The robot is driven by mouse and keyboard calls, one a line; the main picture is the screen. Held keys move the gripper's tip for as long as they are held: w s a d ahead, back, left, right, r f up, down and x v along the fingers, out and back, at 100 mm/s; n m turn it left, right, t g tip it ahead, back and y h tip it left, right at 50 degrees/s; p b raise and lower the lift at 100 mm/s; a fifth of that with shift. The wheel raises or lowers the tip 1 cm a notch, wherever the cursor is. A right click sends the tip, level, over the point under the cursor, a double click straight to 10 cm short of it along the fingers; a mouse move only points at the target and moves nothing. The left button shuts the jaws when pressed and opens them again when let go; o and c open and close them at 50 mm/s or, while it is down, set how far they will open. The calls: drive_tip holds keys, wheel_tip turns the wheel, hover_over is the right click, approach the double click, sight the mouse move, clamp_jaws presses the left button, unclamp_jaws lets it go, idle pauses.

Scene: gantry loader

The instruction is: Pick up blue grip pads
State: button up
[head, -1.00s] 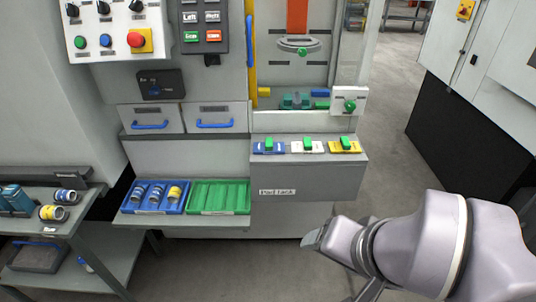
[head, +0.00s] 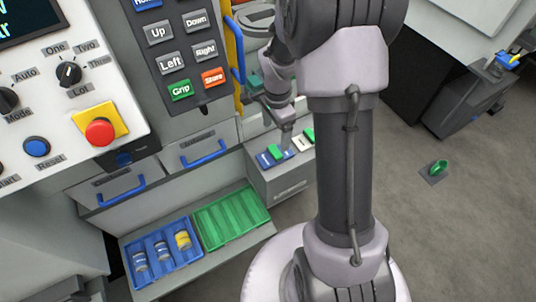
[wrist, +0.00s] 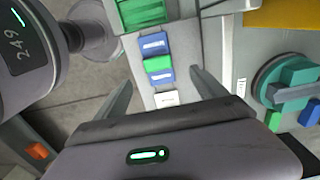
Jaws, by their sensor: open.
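The blue grip pads (head: 264,160) lie on the grey pad rack with a green handle (head: 276,152) across their middle. In the wrist view the blue pads (wrist: 154,44) show on both sides of the green handle (wrist: 158,63). My gripper (head: 287,140) is above the rack, close to the blue and white pads. In the wrist view my gripper (wrist: 161,78) is open, with one finger on each side of the pad row and nothing between them held. The white pads (wrist: 166,99) are next to the blue ones, partly hidden by my gripper body.
A blue tray (head: 137,276) with several cylinders and an empty green tray (head: 232,217) stand left of the rack. The control panel (head: 55,140) and drawers are farther left. In the wrist view a teal fixture (wrist: 292,85) is close on the right.

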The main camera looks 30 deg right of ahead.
hover_over(275, 151)
drive_tip(key=f, duration=0.4)
drive_tip(key=shift+w+d+f+b, duration=0.15)
drive_tip(key=shift+w+b, duration=0.15)
drive_tip(key=shift+b, duration=0.1)
drive_tip(key=f, duration=0.2)
drive_tip(key=f+b, duration=0.1)
drive_tip(key=f, duration=0.1)
drive_tip(key=f+b, duration=0.1)
drive_tip(key=shift+s+f, duration=0.25)
drive_tip(key=shift+f, duration=0.15)
drive_tip(key=shift+r, duration=0.1)
clamp_jaws()
